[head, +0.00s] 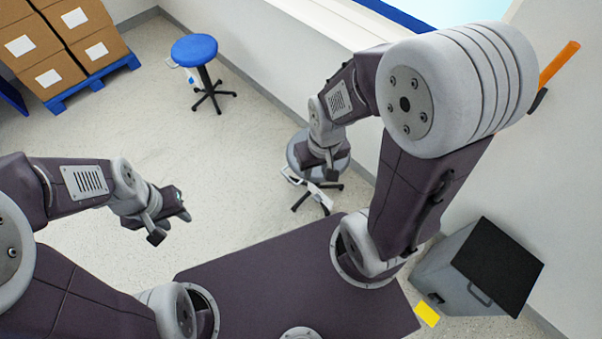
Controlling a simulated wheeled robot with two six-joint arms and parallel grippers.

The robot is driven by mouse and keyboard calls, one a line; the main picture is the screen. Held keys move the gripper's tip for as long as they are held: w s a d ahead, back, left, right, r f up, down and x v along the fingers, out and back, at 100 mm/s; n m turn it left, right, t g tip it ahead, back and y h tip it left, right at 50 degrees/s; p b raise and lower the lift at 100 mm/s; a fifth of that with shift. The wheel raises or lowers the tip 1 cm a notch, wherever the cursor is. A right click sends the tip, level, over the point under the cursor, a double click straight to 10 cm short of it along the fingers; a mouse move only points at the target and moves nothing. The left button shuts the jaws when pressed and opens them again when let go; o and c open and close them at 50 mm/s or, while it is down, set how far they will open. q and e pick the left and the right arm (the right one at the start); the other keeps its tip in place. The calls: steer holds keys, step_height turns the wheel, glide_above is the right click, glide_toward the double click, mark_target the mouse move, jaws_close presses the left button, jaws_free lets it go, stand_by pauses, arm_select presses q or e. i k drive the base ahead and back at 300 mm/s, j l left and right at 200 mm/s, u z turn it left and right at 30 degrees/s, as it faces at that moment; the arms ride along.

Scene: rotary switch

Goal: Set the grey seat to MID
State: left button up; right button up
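The grey seat (301,158) is a round stool top in the middle of the head view, on a dark star base near the wall. My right arm covers much of it. A white panel (315,194) shows at the near side of this stool; its markings and setting are too small to read. My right gripper (326,172) points down over the seat, close to the white panel; whether it touches anything is not clear, nor whether its fingers are apart. My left gripper (172,222) is over bare floor at the left, its fingers apart with nothing between them.
A blue stool (195,50) with a similar white panel (191,76) stands further back. Boxes (58,45) sit on a blue pallet (95,84) at the back left. A grey bin (455,275) with a black top stands at the right. The floor between is clear.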

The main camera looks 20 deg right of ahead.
mark_target(317, 176)
steer(key=l+z, duration=0.2)
steer(key=z, duration=0.2)
steer(key=k+l+z, duration=0.1)
steer(key=z, duration=0.25)
steer(key=l, duration=0.1)
